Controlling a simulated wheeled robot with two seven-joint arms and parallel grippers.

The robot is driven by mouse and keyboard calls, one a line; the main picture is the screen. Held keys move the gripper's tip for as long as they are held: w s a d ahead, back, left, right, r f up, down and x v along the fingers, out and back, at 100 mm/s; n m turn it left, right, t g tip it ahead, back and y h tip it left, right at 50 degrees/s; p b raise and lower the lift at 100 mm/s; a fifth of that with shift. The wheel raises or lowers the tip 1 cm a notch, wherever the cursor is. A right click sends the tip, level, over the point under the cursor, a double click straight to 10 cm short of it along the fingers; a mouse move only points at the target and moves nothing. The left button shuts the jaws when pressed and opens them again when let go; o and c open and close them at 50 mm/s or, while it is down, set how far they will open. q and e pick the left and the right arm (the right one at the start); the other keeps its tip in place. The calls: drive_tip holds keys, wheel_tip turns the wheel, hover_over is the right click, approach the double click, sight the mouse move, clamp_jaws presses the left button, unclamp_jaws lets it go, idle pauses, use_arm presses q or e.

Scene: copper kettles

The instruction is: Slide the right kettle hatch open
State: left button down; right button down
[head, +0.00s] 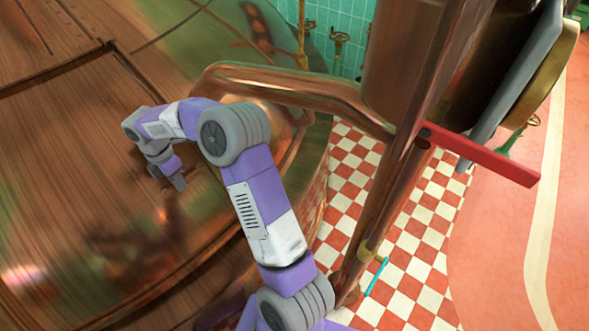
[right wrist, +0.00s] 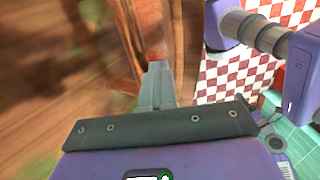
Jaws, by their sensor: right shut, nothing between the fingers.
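A large copper kettle (head: 120,215) with a shiny, streaked, reflecting surface fills the left of the head view. Dark straight seams (head: 55,68) cross its upper left part; I cannot tell whether they edge the hatch. My right arm reaches in from the bottom over the kettle. My right gripper (head: 178,184) points down at the kettle surface, its fingers together and empty. In the right wrist view the closed fingers (right wrist: 158,70) point at blurred brown copper (right wrist: 90,60). I cannot tell whether they touch it. My left gripper is out of view.
A bent copper pipe (head: 290,84) runs from the kettle to an upright copper pipe (head: 395,190) right of my arm. A red bar (head: 485,158) sticks out to the right. Red and white checkered floor (head: 425,235) lies beyond. Green tiles and valves are behind.

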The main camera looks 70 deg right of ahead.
drive_tip(key=shift+r, duration=0.1)
idle(0.3)
drive_tip(key=c, duration=1.5)
unclamp_jaws()
drive_tip(key=o, duration=0.5)
drive_tip(key=shift+s+d+r, duration=0.1)
drive_tip(key=shift+s, duration=0.15)
drive_tip(key=shift+o, duration=0.2)
drive_tip(key=shift+w+d, duration=0.1)
wheel_tip(320, 180, up, 8)
drive_tip(key=w+p, duration=0.1)
drive_tip(key=p, duration=0.7)
drive_tip(key=shift+a+r, duration=0.2)
